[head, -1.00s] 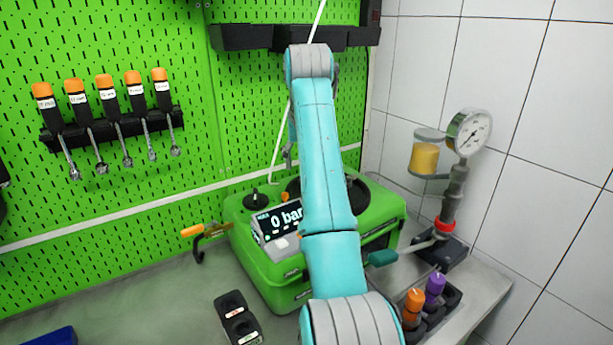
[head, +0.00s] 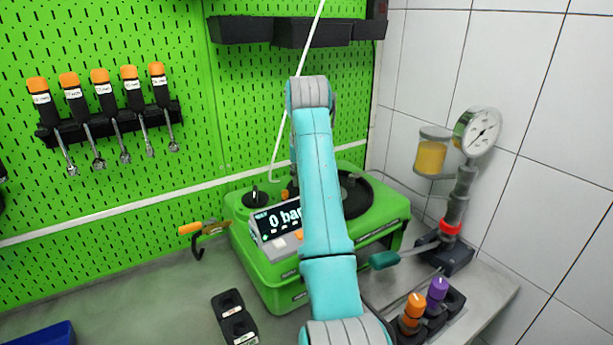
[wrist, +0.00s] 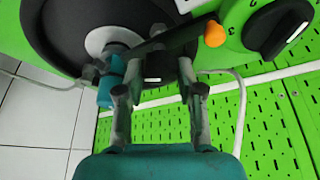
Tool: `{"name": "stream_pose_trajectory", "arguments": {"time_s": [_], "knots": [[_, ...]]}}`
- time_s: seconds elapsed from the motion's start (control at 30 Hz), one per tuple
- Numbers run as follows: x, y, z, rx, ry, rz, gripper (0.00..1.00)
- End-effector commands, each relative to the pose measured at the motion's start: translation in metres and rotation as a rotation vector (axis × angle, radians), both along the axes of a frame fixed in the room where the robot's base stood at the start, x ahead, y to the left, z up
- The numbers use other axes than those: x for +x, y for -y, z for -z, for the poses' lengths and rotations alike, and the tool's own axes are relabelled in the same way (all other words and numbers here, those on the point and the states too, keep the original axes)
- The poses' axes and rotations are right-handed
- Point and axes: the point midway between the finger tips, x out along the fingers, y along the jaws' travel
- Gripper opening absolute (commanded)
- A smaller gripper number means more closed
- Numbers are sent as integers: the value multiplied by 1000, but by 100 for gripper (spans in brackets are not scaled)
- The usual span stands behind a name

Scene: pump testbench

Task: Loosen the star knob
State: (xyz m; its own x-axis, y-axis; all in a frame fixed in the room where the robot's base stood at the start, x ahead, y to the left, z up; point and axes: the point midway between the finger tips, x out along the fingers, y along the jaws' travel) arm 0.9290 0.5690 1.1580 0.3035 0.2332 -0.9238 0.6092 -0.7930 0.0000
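I cannot pick out a star-shaped knob for certain. The green pump testbench (head: 270,283) has a black pointer knob (head: 255,199) with a white mark, which also shows at the upper right of the wrist view (wrist: 278,28). A large round black part (head: 357,195) sits on top, partly behind my arm. In the wrist view, a dark lever (wrist: 170,42) with an orange tip (wrist: 214,34) crosses near a pale round hub (wrist: 110,40) and a teal part (wrist: 111,83). My gripper (wrist: 168,72) has its fingers apart, close to the lever; contact is unclear. My arm hides it in the head view.
A display (head: 276,221) reads 0 bar. A gauge stand (head: 456,205) is at the right, with orange (head: 414,306) and purple (head: 438,289) handled items in front. A black block (head: 235,318) lies front left. Orange-handled tools (head: 100,92) hang on the green pegboard.

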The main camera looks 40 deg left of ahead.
Motion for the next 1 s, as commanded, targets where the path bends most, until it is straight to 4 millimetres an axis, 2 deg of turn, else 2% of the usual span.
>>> {"name": "stream_pose_trajectory", "arguments": {"time_s": [0.03, 0.07, 0.47, 0.67, 1.0], "knots": [[0, 0, 0, 0, 0, 0, 8], [0, 0, 0, 0, 0, 0, 2], [1, 1, 0, 0, 0, -63, 3], [2, 2, 0, 1, -1, -190, 3], [3, 3, 0, 0, 0, -506, 3]]}}
